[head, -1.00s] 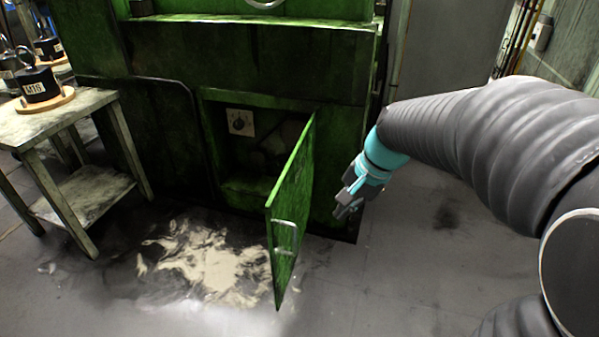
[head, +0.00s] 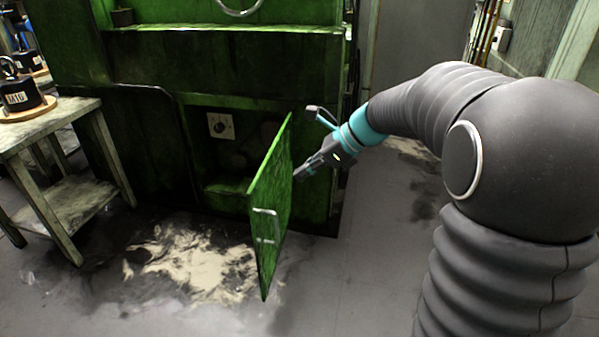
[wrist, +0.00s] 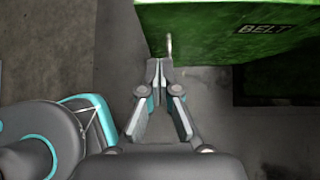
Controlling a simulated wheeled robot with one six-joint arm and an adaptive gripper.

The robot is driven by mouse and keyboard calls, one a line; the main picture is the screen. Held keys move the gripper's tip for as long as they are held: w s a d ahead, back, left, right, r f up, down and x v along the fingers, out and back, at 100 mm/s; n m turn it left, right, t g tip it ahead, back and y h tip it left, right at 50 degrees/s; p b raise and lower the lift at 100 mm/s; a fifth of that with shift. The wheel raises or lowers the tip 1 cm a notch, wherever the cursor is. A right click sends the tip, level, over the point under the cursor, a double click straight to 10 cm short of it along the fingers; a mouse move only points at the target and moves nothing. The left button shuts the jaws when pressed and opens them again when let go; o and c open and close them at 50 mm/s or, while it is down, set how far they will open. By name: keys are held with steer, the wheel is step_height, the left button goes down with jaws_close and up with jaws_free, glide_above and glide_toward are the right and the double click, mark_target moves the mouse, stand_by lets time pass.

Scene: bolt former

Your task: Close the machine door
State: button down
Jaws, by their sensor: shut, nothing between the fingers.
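The machine door (head: 271,195) is a green panel standing ajar in the lower front of the green machine. Its metal handle (head: 265,226) is near the free edge, on the face turned to the right. My gripper (head: 298,176) is shut and empty, on the right side of the door, with its tips close to that face; I cannot tell whether they touch. In the wrist view, the shut fingertips (wrist: 159,63) point at a green panel (wrist: 230,22) labelled BELT, with a thin metal piece, seemingly the handle (wrist: 169,45), just ahead of them.
The open compartment (head: 225,160) behind the door shows a pale plate with a dark knob (head: 221,126). A worn table (head: 50,127) with a weight marked M16 (head: 22,98) stands at the left. A pale spill (head: 185,260) covers the floor. Floor right of the door is clear.

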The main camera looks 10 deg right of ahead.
mark_target(256, 192)
steer(key=x, duration=0.3)
steer(key=a+r+b+x, duration=0.1)
steer(key=x, duration=0.5)
steer(key=shift+w+a, duration=0.2)
steer(key=shift+a, duration=0.1)
steer(key=shift+w+a+r, duration=0.1)
steer(key=shift+w+a, duration=0.1)
steer(key=shift+a, duration=0.35)
